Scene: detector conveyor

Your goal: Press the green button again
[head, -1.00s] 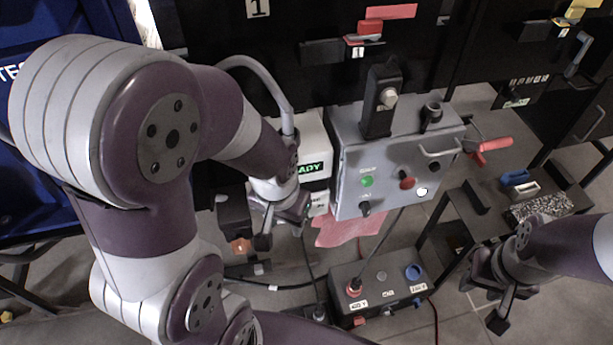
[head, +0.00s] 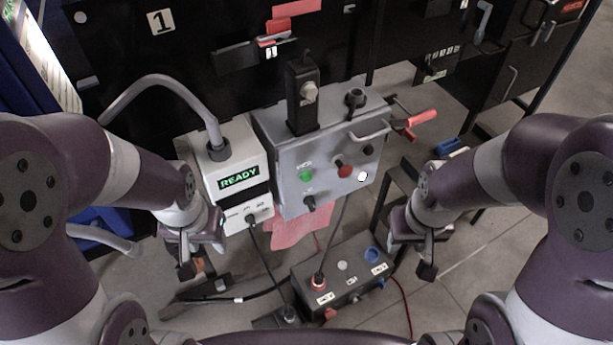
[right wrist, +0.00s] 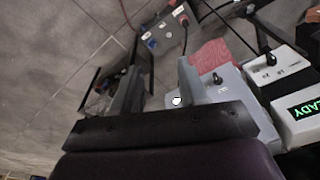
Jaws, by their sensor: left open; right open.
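The green button (head: 306,175) is on the front of the grey control box (head: 286,199), left of a red knob (head: 344,169) and above a black knob (head: 309,201). My left gripper (head: 197,262) is open and empty, in front of the white READY display unit (head: 239,182), left of the box. My right gripper (head: 428,252) is open and empty, right of and lower than the box, apart from it. In the right wrist view its fingers (right wrist: 158,84) are spread, with part of the grey box (right wrist: 228,86) beyond. The green button is not visible there.
A black socket box (head: 345,277) with cables stands on the floor below the control box. A pink cloth (head: 297,229) hangs beneath the control box. A red-handled lever (head: 420,120) sticks out to its right. Dark cabinets (head: 215,35) stand behind.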

